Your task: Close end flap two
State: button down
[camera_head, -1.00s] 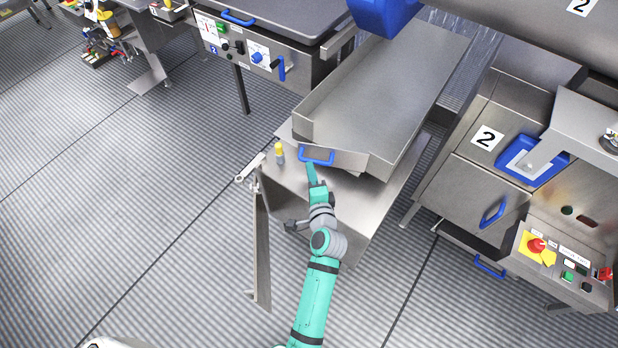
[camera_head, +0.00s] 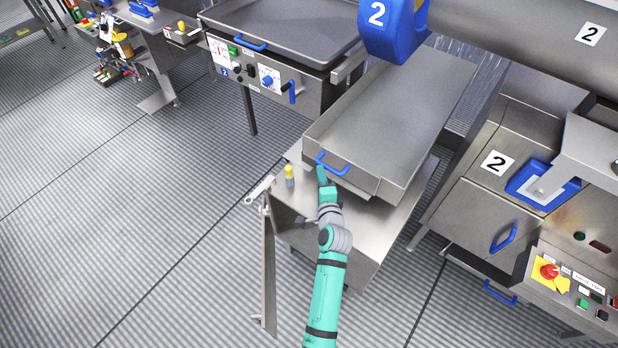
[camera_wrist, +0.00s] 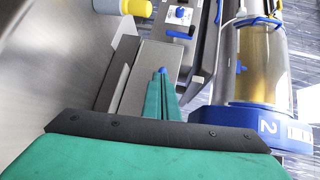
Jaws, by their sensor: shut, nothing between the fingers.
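End flap two (camera_head: 352,178) is the metal plate with a blue handle (camera_head: 333,164) at the near end of the long metal tray (camera_head: 400,105). It stands across the tray's end, nearly in line with it; whether it is fully flush I cannot tell. My gripper (camera_head: 321,171) is shut and empty, its fingertips at the left part of the handle, touching or very close.
A yellow-topped pin (camera_head: 289,174) stands on the metal stand left of the flap, with a post below. A blue drum end marked 2 (camera_head: 390,28) hangs above the tray. A control panel (camera_head: 570,285) is at right. Striped floor at left is open.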

jog(key=shift+w, duration=0.15)
dwell(0.3)
jog(key=s+a+r, duration=0.3)
jog(key=s+a, duration=0.5)
jog(key=s, duration=0.4)
jog(key=s+d+f+n+h, duration=0.1)
jog(key=s+d+f+n, duration=0.15)
jog(key=s, duration=0.75)
jog(key=s+d+f+n+h, duration=0.15)
jog(key=s+n, duration=0.25)
jog(key=s, duration=0.6)
jog(key=s+d+r+n, duration=0.2)
jog(key=s+r+n, duration=0.1)
jog(key=s, duration=0.5)
jog(key=s+d+r+n, duration=0.3)
jog(key=s+n, duration=0.3)
jog(key=s, duration=0.3)
jog(key=shift+r, duration=0.55)
jog(key=shift+d+h, duration=0.1)
jog(key=shift+h, duration=0.25)
